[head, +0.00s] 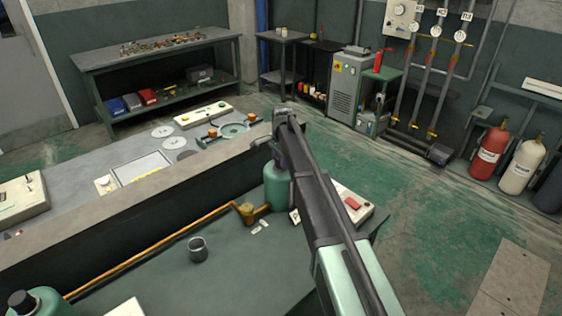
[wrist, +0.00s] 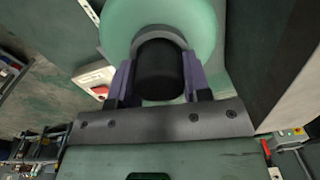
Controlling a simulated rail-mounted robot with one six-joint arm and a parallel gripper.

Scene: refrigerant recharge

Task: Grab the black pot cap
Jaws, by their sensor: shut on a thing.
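The black pot cap (wrist: 160,72) is a dark cylinder on top of a green pot (wrist: 112,24) in the wrist view. My gripper (wrist: 158,65) has one finger on each side of it and is shut on it. In the head view the green pot (head: 277,190) stands on the lower bench, with my gripper (head: 283,150) right above it. The cap is hidden there behind my gripper. I cannot tell whether the cap still touches the pot's collar.
A second green pot with a black top (head: 21,301) stands at the lower left. A grey cup (head: 197,250), a copper pipe (head: 160,250) and a white box with a red part (head: 352,204) are nearby. A raised ledge (head: 130,205) runs behind the pot.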

